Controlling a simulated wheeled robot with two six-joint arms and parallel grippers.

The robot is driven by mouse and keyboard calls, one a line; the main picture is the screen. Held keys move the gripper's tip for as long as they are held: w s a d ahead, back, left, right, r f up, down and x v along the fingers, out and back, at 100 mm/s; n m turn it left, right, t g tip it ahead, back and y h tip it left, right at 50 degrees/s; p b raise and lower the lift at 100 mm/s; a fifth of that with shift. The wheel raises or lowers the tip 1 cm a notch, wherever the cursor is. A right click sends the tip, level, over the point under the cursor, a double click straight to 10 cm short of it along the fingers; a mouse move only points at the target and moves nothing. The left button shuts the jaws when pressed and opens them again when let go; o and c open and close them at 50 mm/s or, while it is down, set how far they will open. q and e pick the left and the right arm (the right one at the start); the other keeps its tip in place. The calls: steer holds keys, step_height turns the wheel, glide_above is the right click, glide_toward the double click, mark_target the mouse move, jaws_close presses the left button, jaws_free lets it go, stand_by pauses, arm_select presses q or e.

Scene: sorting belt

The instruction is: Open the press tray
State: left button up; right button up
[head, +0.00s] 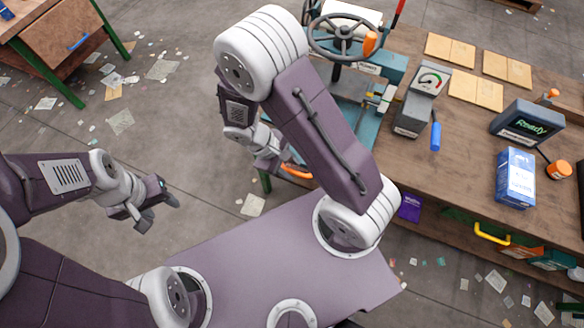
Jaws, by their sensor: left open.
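The teal press (352,112) with a dark handwheel (344,38) stands at the left end of the wooden bench. An orange curved handle (297,171) shows low on its near left side, and the tray itself is mostly hidden behind my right arm. My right gripper (272,163) is right beside this handle. Its fingers are partly covered by my arm, so I cannot tell whether they grip the handle. My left gripper (160,208) is open and empty over the floor, well away from the press.
The bench (455,150) carries a gauge box (423,100), a blue screwdriver-like handle (435,136), a display reading "Ready" (527,125), a blue-white carton (516,178) and several light boards. Another table (60,42) stands at top left. Paper scraps litter the open floor between.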

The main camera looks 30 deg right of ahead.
steer(key=v, duration=0.7)
steer(key=shift+r+p, duration=0.3)
steer(key=shift+r, duration=0.05)
steer(key=shift+a, duration=0.15)
steer(key=s+d+r+m+t+y, duration=0.1)
steer(key=d+r+m+t+y, duration=0.2)
steer(key=m, duration=0.5)
steer(key=shift+s+d+r+y, duration=0.35)
steer(key=shift+d+r+y, duration=0.1)
steer(key=shift+d+y, duration=0.4)
steer(key=shift+a, duration=0.15)
stand_by(0.9)
